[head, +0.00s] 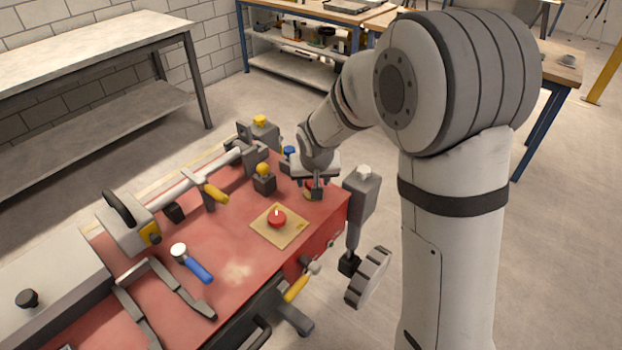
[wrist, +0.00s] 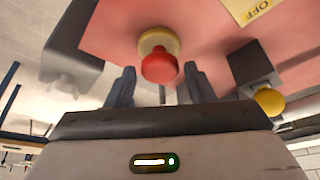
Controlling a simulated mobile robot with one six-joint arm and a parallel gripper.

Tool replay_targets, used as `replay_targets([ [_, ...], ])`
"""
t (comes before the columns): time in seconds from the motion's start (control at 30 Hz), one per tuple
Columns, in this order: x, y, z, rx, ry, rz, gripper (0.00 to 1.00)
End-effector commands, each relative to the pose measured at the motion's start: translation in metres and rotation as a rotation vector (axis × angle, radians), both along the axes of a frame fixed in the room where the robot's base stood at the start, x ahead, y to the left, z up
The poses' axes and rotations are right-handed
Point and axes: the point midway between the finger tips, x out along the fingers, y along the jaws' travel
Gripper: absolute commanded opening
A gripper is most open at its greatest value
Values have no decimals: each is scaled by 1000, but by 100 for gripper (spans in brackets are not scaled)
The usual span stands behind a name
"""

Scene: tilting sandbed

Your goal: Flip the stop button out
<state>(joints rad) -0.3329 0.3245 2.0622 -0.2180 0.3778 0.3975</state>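The stop button is a red mushroom cap on a round yellow base. In the wrist view the stop button (wrist: 160,66) lies in the gap between my fingertips. My gripper (wrist: 160,82) is open with a finger on each side of it; I cannot tell whether they touch the cap. In the head view my gripper (head: 316,191) is over the right end of the red bench top, and its fingers hide most of the button (head: 308,195).
A red knob (head: 277,218) on a yellow plate (head: 270,235) sits left of my gripper. A yellow-topped knob on a dark block (head: 264,184) stands behind it. A grey box (head: 361,190) stands at the bench's right edge. A blue-handled hammer (head: 194,265) lies further left.

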Motion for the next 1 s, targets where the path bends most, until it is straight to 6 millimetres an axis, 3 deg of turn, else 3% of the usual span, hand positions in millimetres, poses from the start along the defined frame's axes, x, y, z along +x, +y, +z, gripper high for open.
replay_targets([
  [0.57, 0, 0, 0, 0, 0, 1, 1],
  [1.0, 0, 1, 18, 1, -3, 0, 0],
])
